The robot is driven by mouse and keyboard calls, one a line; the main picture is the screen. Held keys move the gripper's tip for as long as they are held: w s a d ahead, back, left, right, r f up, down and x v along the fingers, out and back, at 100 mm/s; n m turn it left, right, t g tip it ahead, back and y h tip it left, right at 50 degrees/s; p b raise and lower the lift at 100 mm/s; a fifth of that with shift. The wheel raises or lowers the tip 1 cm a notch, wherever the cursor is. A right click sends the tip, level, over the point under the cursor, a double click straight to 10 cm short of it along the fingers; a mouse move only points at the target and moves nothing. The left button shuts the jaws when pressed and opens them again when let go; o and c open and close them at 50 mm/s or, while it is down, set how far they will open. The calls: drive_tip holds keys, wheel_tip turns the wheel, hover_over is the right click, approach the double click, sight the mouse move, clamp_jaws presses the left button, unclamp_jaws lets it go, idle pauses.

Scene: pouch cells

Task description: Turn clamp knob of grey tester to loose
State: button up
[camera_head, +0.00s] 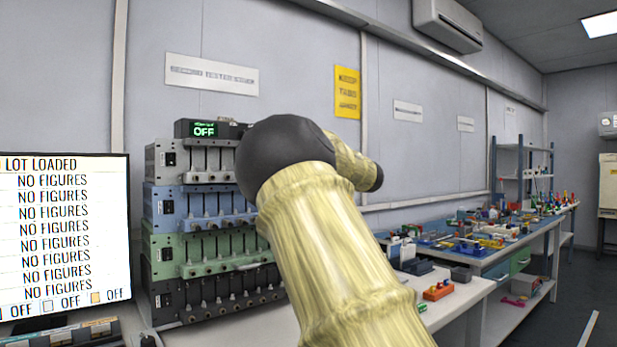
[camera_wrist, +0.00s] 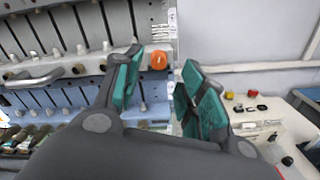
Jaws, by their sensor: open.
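The grey tester (camera_head: 160,158) is the top unit of the stack in the head view; my arm hides its right end. In the wrist view its grey front (camera_wrist: 92,64) carries a bar handle (camera_wrist: 32,78) and several small dark knobs. An orange round knob (camera_wrist: 159,60) sits at its right end. My gripper (camera_wrist: 160,82) is open and empty, with green pads. In the picture the orange knob shows between the two fingertips, beyond them; I see no contact. My gripper's fingers are not visible in the head view.
Blue (camera_head: 163,207), green (camera_head: 163,256) and black (camera_head: 166,302) testers are stacked below. A display (camera_head: 205,129) on top reads OFF. A monitor (camera_head: 62,235) stands at left. A cluttered bench (camera_head: 490,258) extends right. Bare wall (camera_wrist: 235,35) lies right of the stack.

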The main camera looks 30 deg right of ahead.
drive_tip(key=s, duration=0.8)
drive_tip(key=shift+d, duration=0.3)
drive_tip(key=shift+d, duration=0.1)
